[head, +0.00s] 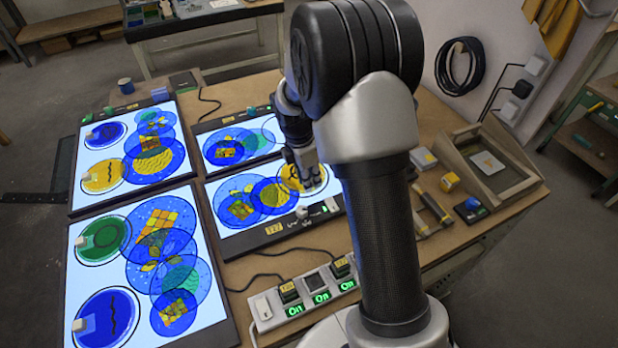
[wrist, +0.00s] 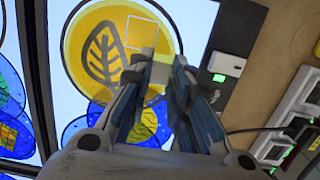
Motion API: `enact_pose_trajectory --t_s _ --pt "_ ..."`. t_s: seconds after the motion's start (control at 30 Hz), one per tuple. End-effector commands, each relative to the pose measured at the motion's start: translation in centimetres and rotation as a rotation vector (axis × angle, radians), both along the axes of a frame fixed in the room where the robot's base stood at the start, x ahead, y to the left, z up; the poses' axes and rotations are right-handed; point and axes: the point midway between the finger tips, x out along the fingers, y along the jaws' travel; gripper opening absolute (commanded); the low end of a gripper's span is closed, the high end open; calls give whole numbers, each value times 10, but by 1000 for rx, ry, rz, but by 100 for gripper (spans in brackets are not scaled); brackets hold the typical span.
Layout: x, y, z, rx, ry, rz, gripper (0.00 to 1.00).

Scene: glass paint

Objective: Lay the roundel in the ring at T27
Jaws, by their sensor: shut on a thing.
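The roundel (wrist: 88,42) is a yellow disc with a dark leaf drawing. It also shows in the head view (head: 290,176), partly behind my gripper. My gripper (wrist: 160,82) is shut on a pale grip tab at the roundel's edge. In the head view my gripper (head: 311,186) is over the right end of the lit panel (head: 236,241) labelled T27. A dark ring line (wrist: 63,48) runs closely around the roundel's left and upper sides in the wrist view. My fingers hide its lower part. I cannot tell whether the roundel touches the glass.
Blue patterned discs (head: 238,206) overlap on the T27 panel, left of the roundel. Other lit panels (head: 201,291) with roundels stand left and behind. A power strip (head: 301,300) and cables lie in front. A wooden tray (head: 497,169) and small tools are at the right.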

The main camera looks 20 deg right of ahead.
Motion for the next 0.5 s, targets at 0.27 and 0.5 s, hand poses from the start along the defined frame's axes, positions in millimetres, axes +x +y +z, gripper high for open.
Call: enact_pose_trajectory --t_s 0.27,0.5 --pt "0 0 -3 0 0 0 28" --pt "0 0 -3 0 0 0 38"
